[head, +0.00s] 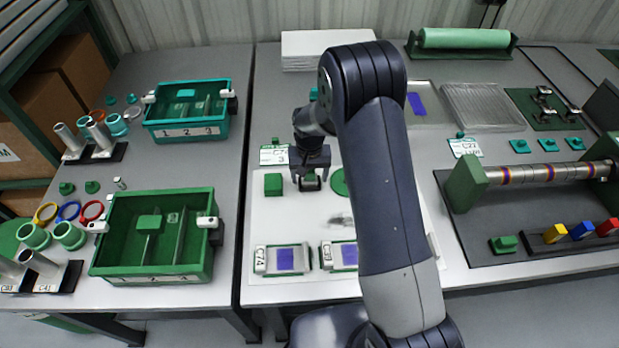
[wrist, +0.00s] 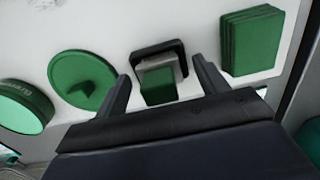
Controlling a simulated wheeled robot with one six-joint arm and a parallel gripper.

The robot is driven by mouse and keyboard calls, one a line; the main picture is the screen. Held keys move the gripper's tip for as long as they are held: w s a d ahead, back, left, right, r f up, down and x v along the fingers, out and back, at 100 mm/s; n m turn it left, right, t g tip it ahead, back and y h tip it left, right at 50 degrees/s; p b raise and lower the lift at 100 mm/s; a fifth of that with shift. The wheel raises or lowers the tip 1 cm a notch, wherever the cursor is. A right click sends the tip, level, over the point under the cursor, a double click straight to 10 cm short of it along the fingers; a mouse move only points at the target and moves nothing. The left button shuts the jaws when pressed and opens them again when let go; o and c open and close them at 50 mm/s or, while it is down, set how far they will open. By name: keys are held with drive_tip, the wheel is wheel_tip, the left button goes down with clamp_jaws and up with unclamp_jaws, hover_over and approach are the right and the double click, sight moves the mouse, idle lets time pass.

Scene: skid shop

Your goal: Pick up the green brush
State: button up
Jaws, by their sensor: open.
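A small item with a green block, a grey part and a black edge, which looks like the green brush (wrist: 158,86), lies on the white board between my gripper's fingers in the wrist view. My gripper (wrist: 164,76) is open, with one finger on each side of it and visible gaps. In the head view my gripper (head: 310,182) points down over the white board, and the brush is mostly hidden under it. Whether the fingertips are at its height, I cannot tell.
A green pad stack (wrist: 252,42) lies close to the right finger. A green disc (wrist: 82,80) lies near the left finger, with a green round tin (wrist: 25,106) farther left. The white board (head: 290,220) also holds two framed pieces with blue squares at its front.

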drive_tip(key=c, duration=1.1)
drive_tip(key=shift+o, duration=0.2)
wheel_tip(320, 180, up, 10)
drive_tip(key=shift+r+b, duration=0.1)
drive_tip(key=shift+b, duration=0.35)
drive_tip(key=o, duration=0.4)
drive_tip(key=c, duration=0.3)
